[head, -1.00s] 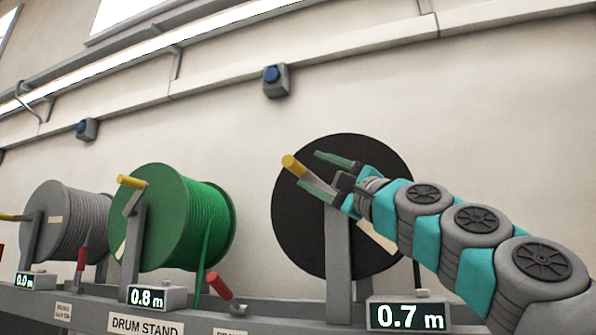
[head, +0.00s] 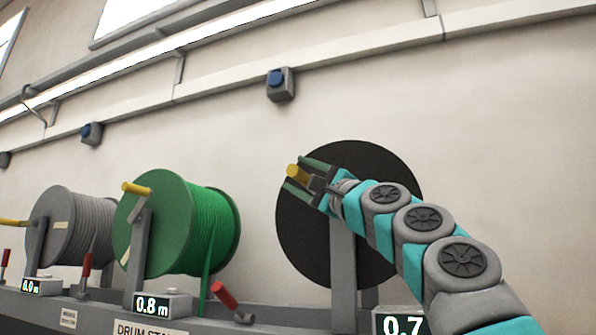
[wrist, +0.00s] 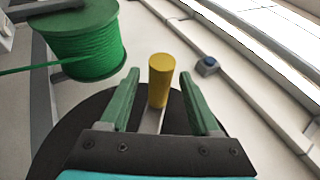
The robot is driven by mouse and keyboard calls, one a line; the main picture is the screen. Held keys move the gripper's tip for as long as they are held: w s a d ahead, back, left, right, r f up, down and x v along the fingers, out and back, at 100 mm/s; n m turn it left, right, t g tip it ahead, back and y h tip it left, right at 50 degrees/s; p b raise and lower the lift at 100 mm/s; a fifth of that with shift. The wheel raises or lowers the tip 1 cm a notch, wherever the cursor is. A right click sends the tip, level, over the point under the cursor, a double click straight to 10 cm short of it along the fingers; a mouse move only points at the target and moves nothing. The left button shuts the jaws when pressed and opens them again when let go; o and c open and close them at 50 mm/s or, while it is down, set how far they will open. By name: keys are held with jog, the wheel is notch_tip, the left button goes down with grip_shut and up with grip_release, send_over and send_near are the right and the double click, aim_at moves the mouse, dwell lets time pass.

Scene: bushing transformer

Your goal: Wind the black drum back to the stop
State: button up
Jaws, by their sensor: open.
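The black drum (head: 380,262) stands on its grey upright at the right, partly covered by my arm. Its dark rim also shows in the wrist view (wrist: 62,140). Its yellow crank handle (head: 297,172) is at the drum's upper left. My gripper (head: 292,178) is open at the handle. In the wrist view the yellow handle (wrist: 161,80) stands between the two green fingers (wrist: 160,95), with a gap on each side. The drum's display (head: 403,325) shows 0.7, its right part cut off or hidden by my arm. No stop can be made out.
A green drum (head: 150,225) with a yellow crank and a display (head: 160,304) reading 0.8 m stands to the left. A grey drum (head: 75,225) stands farther left. Red-handled levers (head: 224,294) sit along the stand.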

jog(key=shift+w+a+r, duration=0.15)
jog(key=shift+w+a, duration=0.05)
jog(key=shift+a, duration=0.05)
grip_shut()
dwell(0.6)
dwell(0.9)
